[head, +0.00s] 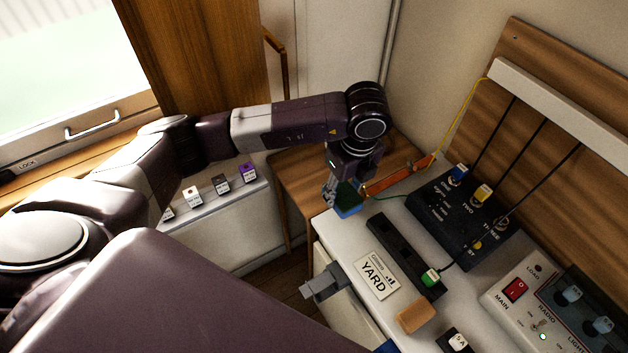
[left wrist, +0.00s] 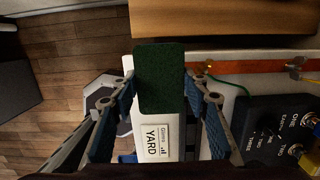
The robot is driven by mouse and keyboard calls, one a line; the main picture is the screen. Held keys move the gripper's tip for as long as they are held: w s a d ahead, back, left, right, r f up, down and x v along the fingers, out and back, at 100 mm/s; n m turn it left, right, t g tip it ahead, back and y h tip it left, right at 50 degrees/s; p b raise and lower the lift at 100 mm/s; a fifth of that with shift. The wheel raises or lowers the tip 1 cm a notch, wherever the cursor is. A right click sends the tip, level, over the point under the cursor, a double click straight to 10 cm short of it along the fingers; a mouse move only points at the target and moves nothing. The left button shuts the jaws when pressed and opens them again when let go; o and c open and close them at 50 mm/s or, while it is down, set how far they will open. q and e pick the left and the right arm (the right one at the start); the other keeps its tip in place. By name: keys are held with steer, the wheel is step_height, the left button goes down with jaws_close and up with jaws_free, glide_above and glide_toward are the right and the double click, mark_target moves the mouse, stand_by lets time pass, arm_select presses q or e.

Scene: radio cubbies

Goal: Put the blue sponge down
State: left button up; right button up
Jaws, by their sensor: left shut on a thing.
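The blue sponge (head: 347,210) has a dark green face and a blue body. My left gripper (head: 338,192) is shut on it, at the far left corner of the white counter (head: 335,228). In the left wrist view the sponge's green face (left wrist: 160,75) shows between the two fingertips, in front of the counter's end. I cannot tell whether the sponge touches the counter. My right gripper is not in view.
A black strip (head: 395,245), a YARD label (head: 377,277) and a tan block (head: 416,316) are on the counter. A black box with cables (head: 440,208) stands behind. An orange strap (head: 405,177) lies near the sponge. A wooden table (head: 295,180) adjoins.

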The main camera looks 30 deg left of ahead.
arm_select(q)
steer(key=w+a+p, duration=0.3)
steer(key=w+a, duration=0.3)
steer(key=a, duration=0.5)
steer(key=f, duration=0.2)
steer(key=f+p, duration=0.1)
steer(key=f, duration=0.2)
steer(key=d+f, duration=0.1)
steer(key=f, duration=0.1)
steer(key=shift+f, duration=0.3)
step_height(320, 180, down, 3)
steer(key=shift+s+p, duration=0.1)
steer(key=shift+p, duration=0.3)
steer(key=shift+w+a+f, duration=0.2)
steer(key=shift+a, duration=0.05)
steer(key=shift+w+a+f, duration=0.1)
steer(key=shift+f, duration=0.15)
steer(key=shift+f, duration=0.1)
steer(key=o, duration=1)
